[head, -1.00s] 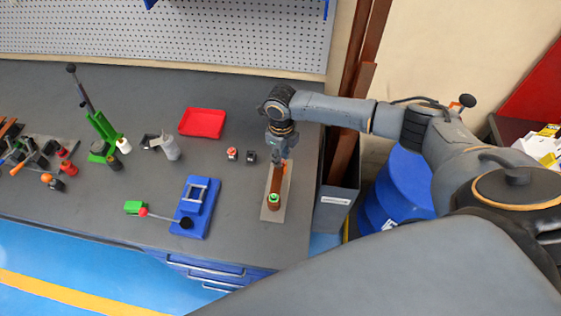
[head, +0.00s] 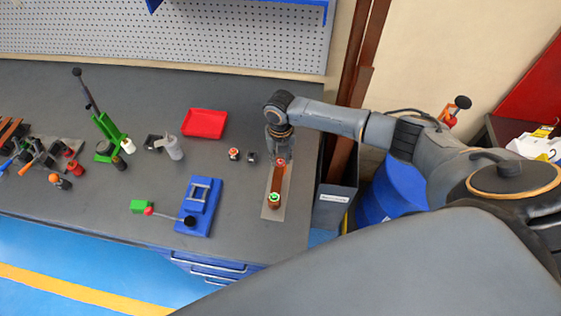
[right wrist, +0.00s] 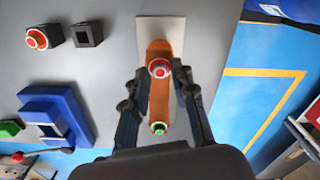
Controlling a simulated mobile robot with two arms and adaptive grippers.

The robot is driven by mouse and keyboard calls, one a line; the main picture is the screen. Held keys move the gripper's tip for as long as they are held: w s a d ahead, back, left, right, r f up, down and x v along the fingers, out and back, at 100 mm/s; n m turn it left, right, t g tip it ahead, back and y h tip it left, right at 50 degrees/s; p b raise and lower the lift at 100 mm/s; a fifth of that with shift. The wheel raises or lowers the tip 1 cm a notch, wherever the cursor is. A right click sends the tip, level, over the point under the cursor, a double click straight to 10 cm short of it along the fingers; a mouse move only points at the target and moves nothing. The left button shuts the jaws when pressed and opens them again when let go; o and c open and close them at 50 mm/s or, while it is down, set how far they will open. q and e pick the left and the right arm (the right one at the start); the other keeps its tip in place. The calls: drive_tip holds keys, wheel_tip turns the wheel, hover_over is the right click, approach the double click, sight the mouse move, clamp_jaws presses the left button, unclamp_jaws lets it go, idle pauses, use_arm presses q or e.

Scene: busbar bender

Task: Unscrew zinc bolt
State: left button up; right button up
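A copper bar (head: 277,180) lies on a pale plate (head: 266,211) near the bench's right end; it also shows in the right wrist view (right wrist: 159,98). A bolt with a red ring (right wrist: 159,68) is at its far end and one with a green ring (right wrist: 159,128) at its near end. I cannot tell which is zinc. My right gripper (right wrist: 159,69) is open above the bar. Its fingers appear on either side of the red-ringed bolt in the right wrist view, with visible gaps. In the head view, the right gripper (head: 280,152) is just behind that bolt. My left gripper is out of view.
A blue fixture (head: 199,205) stands left of the plate, with a lever and a green block (head: 141,207). A red-topped part (head: 233,154) and a dark square part (head: 252,158) sit nearby. A red tray (head: 205,123) is farther back. A grey bin (head: 333,203) stands right of the bench.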

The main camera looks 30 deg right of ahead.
drive_tip(key=shift+m, duration=1)
drive_tip(key=m, duration=0.5)
drive_tip(key=shift+a, duration=0.1)
drive_tip(key=shift+w+m, duration=0.1)
drive_tip(key=shift+m, duration=0.3)
drive_tip(key=m, duration=0.5)
drive_tip(key=shift+m, duration=0.3)
drive_tip(key=shift+m, duration=0.6)
